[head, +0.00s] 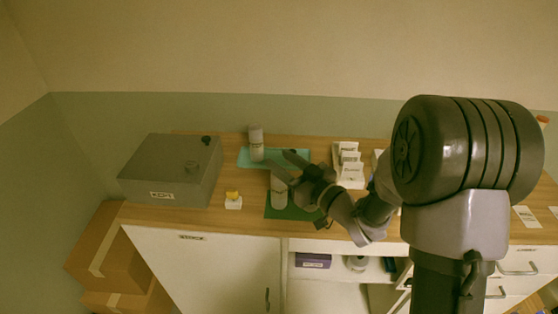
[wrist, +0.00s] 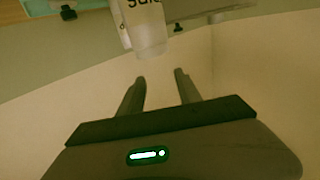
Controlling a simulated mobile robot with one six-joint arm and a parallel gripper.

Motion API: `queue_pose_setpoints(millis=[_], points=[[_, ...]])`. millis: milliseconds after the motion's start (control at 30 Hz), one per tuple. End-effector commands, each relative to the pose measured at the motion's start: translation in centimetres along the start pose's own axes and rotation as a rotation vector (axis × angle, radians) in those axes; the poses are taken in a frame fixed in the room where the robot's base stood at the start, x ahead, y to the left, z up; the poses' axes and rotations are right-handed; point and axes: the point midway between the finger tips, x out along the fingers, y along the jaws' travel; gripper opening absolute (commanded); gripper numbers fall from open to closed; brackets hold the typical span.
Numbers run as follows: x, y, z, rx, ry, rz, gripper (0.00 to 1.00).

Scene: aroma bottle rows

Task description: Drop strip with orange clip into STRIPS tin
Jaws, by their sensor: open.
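I cannot make out a strip with an orange clip for certain. A small yellow-orange piece (head: 232,194) sits on a small white block (head: 233,204) on the counter, right of the grey box. No tin with a readable STRIPS label shows. My gripper (head: 274,158) is open over the mats, its fingers near a pale bottle (head: 279,192) on the dark green mat. In the wrist view the two fingers (wrist: 160,76) are apart with nothing between them. A pale labelled bottle (wrist: 150,35) shows beyond the fingertips.
A large grey lidded box (head: 175,170) stands at the left of the counter. Another pale bottle (head: 256,143) stands on the teal mat (head: 243,158). A white rack with labelled steps (head: 349,167) stands right of my gripper. Cardboard boxes (head: 98,245) are on the floor at left.

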Motion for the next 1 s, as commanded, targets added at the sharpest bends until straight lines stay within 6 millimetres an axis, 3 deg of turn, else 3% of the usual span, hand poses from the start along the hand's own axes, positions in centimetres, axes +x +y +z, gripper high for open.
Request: queue_pose_setpoints(millis=[200, 400, 867, 933, 1000], points=[[-4.8, 0.1, 0.4, 0.001, -0.001, 0.005, 0.41], [-8.2, 0.1, 0.2, 0.001, -0.001, 0.003, 0.41], [-8.6, 0.1, 0.0, -0.001, -0.005, 0.007, 0.41], [-8.5, 1.3, -0.5, -0.010, -0.036, 0.066, 0.41], [-8.9, 3.8, -1.6, -0.021, -0.107, 0.205, 0.41]])
